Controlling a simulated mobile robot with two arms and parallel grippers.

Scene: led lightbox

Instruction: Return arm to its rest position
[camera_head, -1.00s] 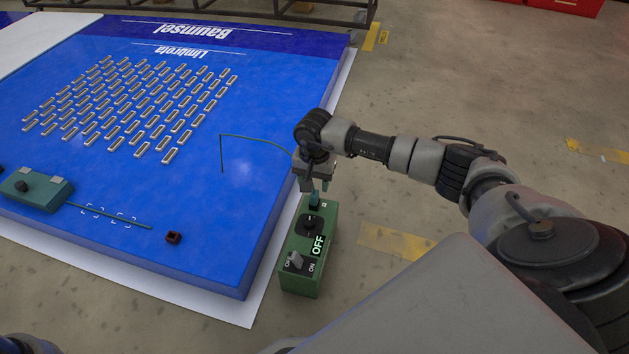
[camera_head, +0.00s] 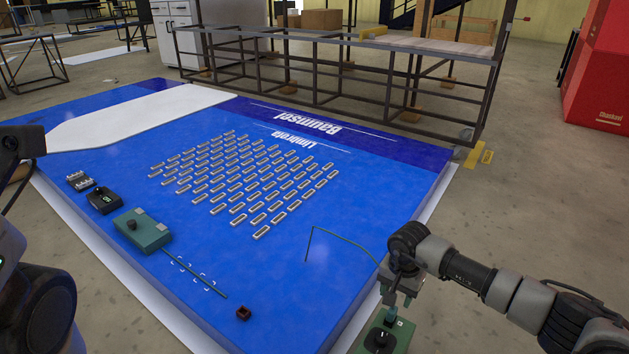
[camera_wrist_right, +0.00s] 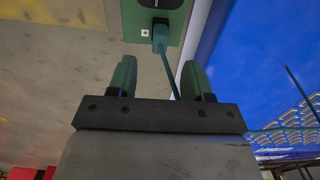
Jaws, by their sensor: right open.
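My right gripper (camera_head: 398,298) is above the end of a green control box (camera_head: 383,338) that stands on the floor beside the blue lightbox panel (camera_head: 330,285). In the right wrist view my right gripper (camera_wrist_right: 158,75) is open, its two green fingers apart. A green plug (camera_wrist_right: 160,38) sits at the end of the green box (camera_wrist_right: 184,22), beyond the fingertips. A thin green cable (camera_wrist_right: 171,72) runs from the plug back between the fingers, with a gap on each side. My left arm shows at the left edge of the head view; its gripper is out of view.
The panel carries rows of LED modules (camera_head: 262,232), a teal box (camera_head: 142,230), a black device (camera_head: 104,200) and a small dark red block (camera_head: 243,313). A metal-framed bench (camera_head: 330,75) stands behind. A red cabinet (camera_head: 600,85) is at right.

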